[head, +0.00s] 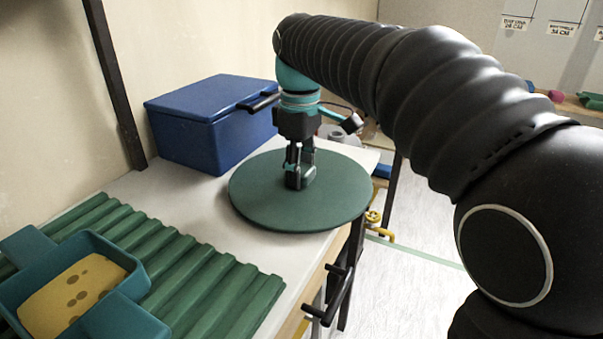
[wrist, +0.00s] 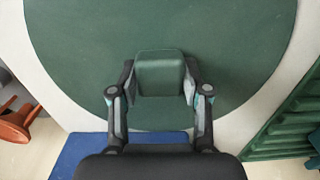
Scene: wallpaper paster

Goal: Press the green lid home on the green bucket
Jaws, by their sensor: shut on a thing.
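The green lid (head: 255,190) is a wide, flat, dark green disc above the right part of the white tabletop. Its right side reaches the table's edge. It fills most of the wrist view (wrist: 80,45), with a block-shaped green knob (wrist: 160,72) at its middle. My gripper (head: 300,180) points down at the middle of the lid. In the wrist view its two fingers (wrist: 160,92) are shut on the knob, one on each side. No green bucket shows in either view; I cannot tell whether the lid rests on anything.
A blue lidded box (head: 205,125) stands behind the lid, against the wall. A green ribbed mat (head: 215,295) lies at the front left with a teal tray (head: 135,270) on it, holding a yellow spotted sponge (head: 75,297). Open floor (head: 415,275) lies right of the table.

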